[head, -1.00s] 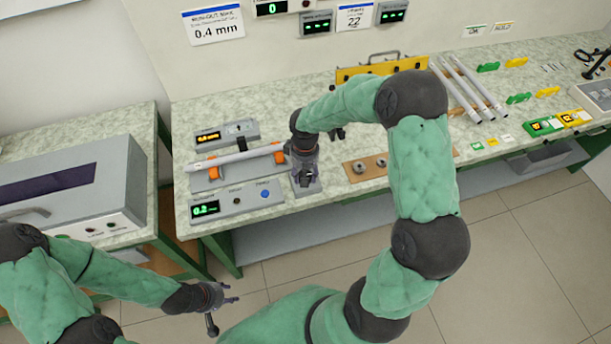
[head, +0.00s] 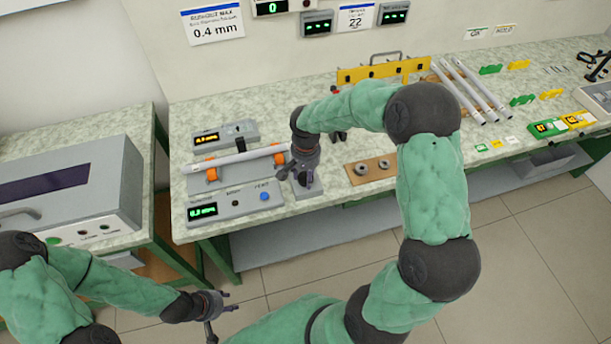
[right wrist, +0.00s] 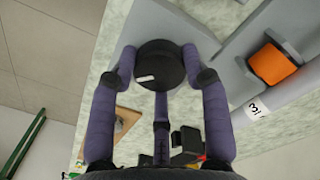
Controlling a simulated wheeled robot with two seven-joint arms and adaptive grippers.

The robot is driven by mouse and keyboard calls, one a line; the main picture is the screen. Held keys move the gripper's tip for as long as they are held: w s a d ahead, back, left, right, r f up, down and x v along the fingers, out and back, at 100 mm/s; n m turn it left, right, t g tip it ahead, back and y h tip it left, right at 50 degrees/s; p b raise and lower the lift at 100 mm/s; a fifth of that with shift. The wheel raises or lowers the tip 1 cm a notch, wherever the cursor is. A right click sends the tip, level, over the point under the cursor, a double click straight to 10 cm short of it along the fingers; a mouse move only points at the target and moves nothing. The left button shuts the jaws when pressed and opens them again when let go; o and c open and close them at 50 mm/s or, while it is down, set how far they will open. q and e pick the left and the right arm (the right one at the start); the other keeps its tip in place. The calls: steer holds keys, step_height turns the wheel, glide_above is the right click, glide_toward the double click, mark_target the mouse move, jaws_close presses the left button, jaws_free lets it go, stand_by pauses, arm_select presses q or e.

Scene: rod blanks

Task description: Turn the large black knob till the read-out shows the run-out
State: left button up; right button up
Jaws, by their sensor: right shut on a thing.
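The large black knob (right wrist: 160,64), with a white mark on its face, sits between the fingers of my right gripper (right wrist: 160,72) in the right wrist view. The gripper is shut on it. In the head view my right gripper (head: 297,180) is at the right end of the roller fixture and hides the knob. A pale rod (head: 236,160) lies across orange rollers (head: 211,173). The green read-out (head: 203,211) on the grey panel in front seems to show 0.3 mm, slightly blurred. My left gripper (head: 226,301) is open and empty, below the bench front.
A blue button (head: 264,196) is on the front panel. A grey unit with an amber display (head: 207,138) stands behind the rod. A wooden board with two rings (head: 372,166) lies right of my gripper. A wall sign (head: 213,25) reads 0.4 mm.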

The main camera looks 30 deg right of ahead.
mark_target(306, 174)
steer(key=shift+w+d+r+m, duration=0.25)
steer(key=shift+w+r+m, duration=0.05)
steer(key=shift+w+r, duration=0.1)
steer(key=o, duration=0.9)
steer(key=shift+o, duration=1.3)
steer(key=shift+d+f, duration=0.1)
steer(key=shift+f, duration=0.1)
steer(key=shift+s, duration=0.1)
step_height(306, 174, up, 12)
steer(key=shift+f, duration=0.1)
